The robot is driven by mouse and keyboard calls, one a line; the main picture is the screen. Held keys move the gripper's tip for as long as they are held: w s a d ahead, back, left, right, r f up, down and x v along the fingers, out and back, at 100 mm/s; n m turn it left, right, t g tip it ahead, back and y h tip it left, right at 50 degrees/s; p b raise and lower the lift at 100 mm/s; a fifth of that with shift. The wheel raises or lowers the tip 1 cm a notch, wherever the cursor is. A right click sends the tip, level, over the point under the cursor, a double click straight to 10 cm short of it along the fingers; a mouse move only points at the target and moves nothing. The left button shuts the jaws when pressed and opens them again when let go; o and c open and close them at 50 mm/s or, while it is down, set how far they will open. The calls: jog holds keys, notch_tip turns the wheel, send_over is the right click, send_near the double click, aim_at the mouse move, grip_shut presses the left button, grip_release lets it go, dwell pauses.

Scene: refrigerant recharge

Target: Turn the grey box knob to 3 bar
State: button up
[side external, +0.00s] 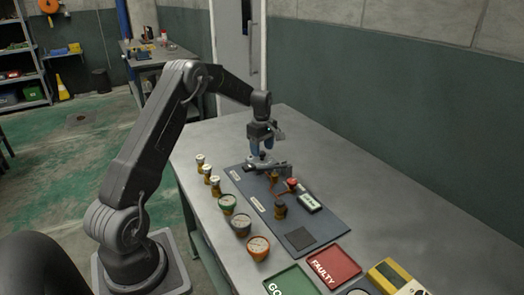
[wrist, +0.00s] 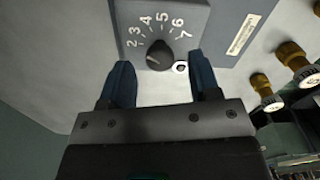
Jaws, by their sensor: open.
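The grey box (wrist: 124,14) fills the top middle of the wrist view, with a dial printed 2 to 7 in white. Its dark round knob (wrist: 160,55) sits below the numbers. A small light mark shows on the knob's lower left, but I cannot tell clearly which number it points to. My gripper (wrist: 160,62) is open, with one blue finger on each side of the knob in the picture and gaps on both sides. I cannot tell the depth between fingertips and knob. In the side view my gripper (side external: 262,150) points down at the mat's far end and partly hides the box.
A dark mat (side external: 322,222) carries a red-topped part (side external: 292,184), a brass fitting (side external: 280,208) and a small display (side external: 310,203). Several gauges, such as the orange one (side external: 258,248), line the left edge. Green (side external: 290,284) and red FAULTY (side external: 335,267) trays lie in front.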

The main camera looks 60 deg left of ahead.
aim_at(262, 152)
notch_tip(262, 152, up, 12)
jog(key=shift+r, duration=0.25)
dwell(0.4)
